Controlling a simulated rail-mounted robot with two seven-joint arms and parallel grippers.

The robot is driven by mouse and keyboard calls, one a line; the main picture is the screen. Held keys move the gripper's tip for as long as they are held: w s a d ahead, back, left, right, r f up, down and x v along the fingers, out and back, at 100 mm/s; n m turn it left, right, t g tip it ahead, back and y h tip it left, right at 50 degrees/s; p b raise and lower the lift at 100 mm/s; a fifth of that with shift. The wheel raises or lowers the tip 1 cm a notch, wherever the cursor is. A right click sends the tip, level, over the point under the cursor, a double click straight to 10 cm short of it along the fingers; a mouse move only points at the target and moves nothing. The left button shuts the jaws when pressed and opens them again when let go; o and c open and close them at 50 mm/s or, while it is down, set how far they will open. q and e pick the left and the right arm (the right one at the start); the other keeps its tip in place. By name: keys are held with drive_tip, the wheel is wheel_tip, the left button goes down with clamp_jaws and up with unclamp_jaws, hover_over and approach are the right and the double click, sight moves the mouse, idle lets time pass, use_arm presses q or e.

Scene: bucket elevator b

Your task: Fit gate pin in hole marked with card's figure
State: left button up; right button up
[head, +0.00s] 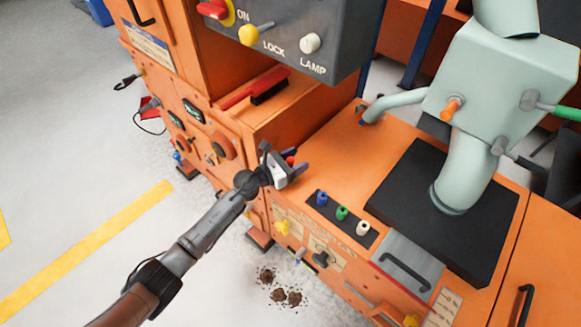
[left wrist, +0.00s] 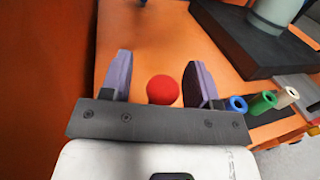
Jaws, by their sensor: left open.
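My left gripper (head: 284,160) is open over the front left edge of the orange machine top. A red round-topped piece (left wrist: 162,90) lies between its two purple-grey fingers in the left wrist view. The fingers stand apart from its sides. In the head view the red piece (head: 291,160) is mostly hidden by the gripper. To its right, a blue piece (head: 321,198), a green piece (head: 342,212) and a white piece (head: 362,228) stand on a dark strip. I cannot tell which piece is the gate pin. A pale marked plate (head: 446,304) is at lower right; its figures are unreadable.
A pale green spout (head: 463,180) rises from a black pad (head: 405,205) to the right. A dark control box (head: 300,35) overhangs at the top. An orange cabinet wall (left wrist: 40,70) is close on the gripper's left. Brown clumps (head: 285,297) lie on the floor.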

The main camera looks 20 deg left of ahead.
use_arm(q)
drive_tip(key=shift+c, duration=0.5)
drive_tip(key=shift+c, duration=0.9)
drive_tip(key=c, duration=0.7)
clamp_jaws()
drive_tip(key=shift+r, duration=0.1)
